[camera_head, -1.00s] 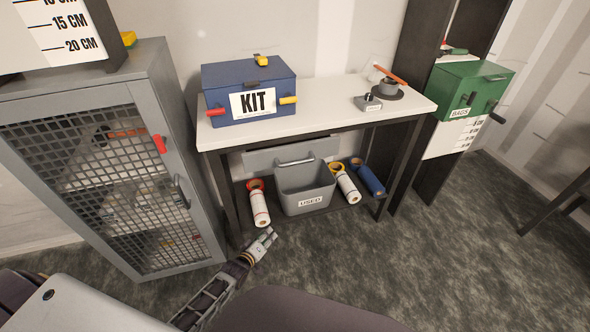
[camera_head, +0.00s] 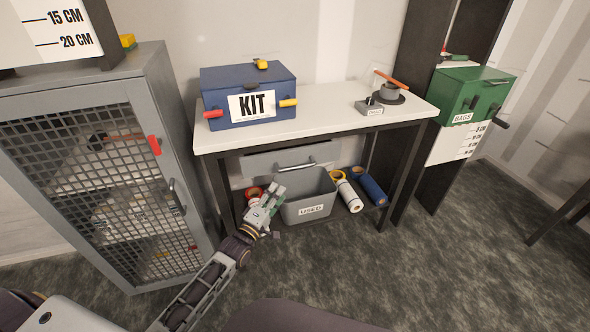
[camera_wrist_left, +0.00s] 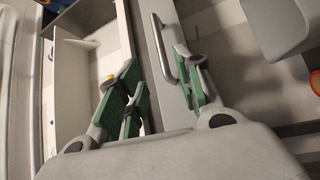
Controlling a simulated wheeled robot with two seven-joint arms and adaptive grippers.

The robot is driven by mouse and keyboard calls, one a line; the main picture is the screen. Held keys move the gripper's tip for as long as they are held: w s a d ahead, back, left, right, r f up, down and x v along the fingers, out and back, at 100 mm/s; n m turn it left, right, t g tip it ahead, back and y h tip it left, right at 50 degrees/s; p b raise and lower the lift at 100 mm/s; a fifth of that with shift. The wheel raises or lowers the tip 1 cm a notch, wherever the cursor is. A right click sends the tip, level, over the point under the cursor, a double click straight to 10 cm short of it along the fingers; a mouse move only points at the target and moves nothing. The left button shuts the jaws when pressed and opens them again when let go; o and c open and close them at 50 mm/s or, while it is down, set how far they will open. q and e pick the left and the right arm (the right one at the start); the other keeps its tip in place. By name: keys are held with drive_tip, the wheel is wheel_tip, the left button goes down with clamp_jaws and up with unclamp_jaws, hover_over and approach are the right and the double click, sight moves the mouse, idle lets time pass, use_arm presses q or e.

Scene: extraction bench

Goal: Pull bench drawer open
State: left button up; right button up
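The bench drawer (camera_head: 262,165) has a grey front under the white bench top. Its bar handle (camera_head: 296,164) is metal and also shows in the left wrist view (camera_wrist_left: 164,50). My left gripper (camera_head: 279,190) is in front of the bench, a little below and left of the handle in the head view. In the left wrist view its green-padded fingers (camera_wrist_left: 157,60) are spread and empty, with the handle lying across the space between the tips. I cannot tell whether a finger touches it, or how far out the drawer sits. My right gripper is not in view.
A grey bin (camera_head: 310,209) marked USED stands below the drawer, beside several rolls (camera_head: 347,192). A blue kit box (camera_head: 225,85) is on the bench top (camera_head: 330,112). A mesh cabinet (camera_head: 150,75) stands close on the left. The floor in front is free.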

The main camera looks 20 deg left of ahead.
sight(295, 168)
use_arm(q)
drive_tip(key=shift+w, duration=0.2)
drive_tip(key=b+x, duration=0.2)
drive_tip(key=x, duration=1.1)
drive_tip(key=shift+w, duration=0.1)
drive_tip(key=shift+w+d, duration=0.1)
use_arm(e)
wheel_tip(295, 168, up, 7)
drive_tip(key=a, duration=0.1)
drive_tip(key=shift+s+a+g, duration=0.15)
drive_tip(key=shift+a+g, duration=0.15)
